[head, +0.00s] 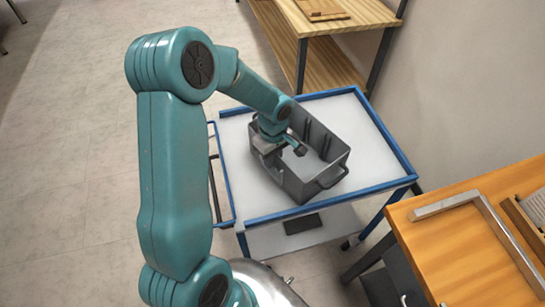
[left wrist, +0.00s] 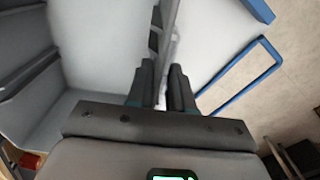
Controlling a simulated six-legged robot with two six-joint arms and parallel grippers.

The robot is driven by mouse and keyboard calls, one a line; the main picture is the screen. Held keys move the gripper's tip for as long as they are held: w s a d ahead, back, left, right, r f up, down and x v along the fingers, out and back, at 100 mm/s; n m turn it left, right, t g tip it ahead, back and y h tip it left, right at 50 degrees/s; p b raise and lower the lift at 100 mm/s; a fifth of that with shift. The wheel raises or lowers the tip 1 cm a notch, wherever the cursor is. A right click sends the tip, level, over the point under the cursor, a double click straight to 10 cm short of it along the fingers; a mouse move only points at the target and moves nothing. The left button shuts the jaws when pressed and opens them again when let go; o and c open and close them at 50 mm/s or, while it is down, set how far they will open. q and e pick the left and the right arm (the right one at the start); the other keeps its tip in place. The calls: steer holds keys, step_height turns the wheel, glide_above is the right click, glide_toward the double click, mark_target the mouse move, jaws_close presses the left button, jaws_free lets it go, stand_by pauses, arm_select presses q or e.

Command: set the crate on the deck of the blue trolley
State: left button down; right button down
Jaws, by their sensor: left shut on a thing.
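The grey open crate (head: 283,182) is over the white deck of the blue-rimmed trolley (head: 376,158), upright and turned at an angle to the rim. Its whole outline lies inside the deck edges. I cannot tell whether its base touches the deck. My left gripper (head: 270,149) reaches down to the crate's left wall and is shut on it. In the left wrist view the two fingers (left wrist: 162,88) pinch the crate's wall (left wrist: 160,40), with the pale deck (left wrist: 212,35) beside it. The crate looks empty. My right gripper is not in view.
A wooden bench (head: 335,45) with a small tray (head: 322,9) stands behind the trolley. A wooden table (head: 440,250) with a metal square (head: 448,204) stands at the right front. A wall runs along the right. Open floor (head: 75,190) lies to the left.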

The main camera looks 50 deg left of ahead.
arm_select(q)
steer(key=shift+w, duration=0.1)
steer(key=shift+f, duration=0.2)
steer(key=c, duration=1)
jaws_free()
step_height(320, 180, up, 12)
steer(key=shift+r, duration=0.2)
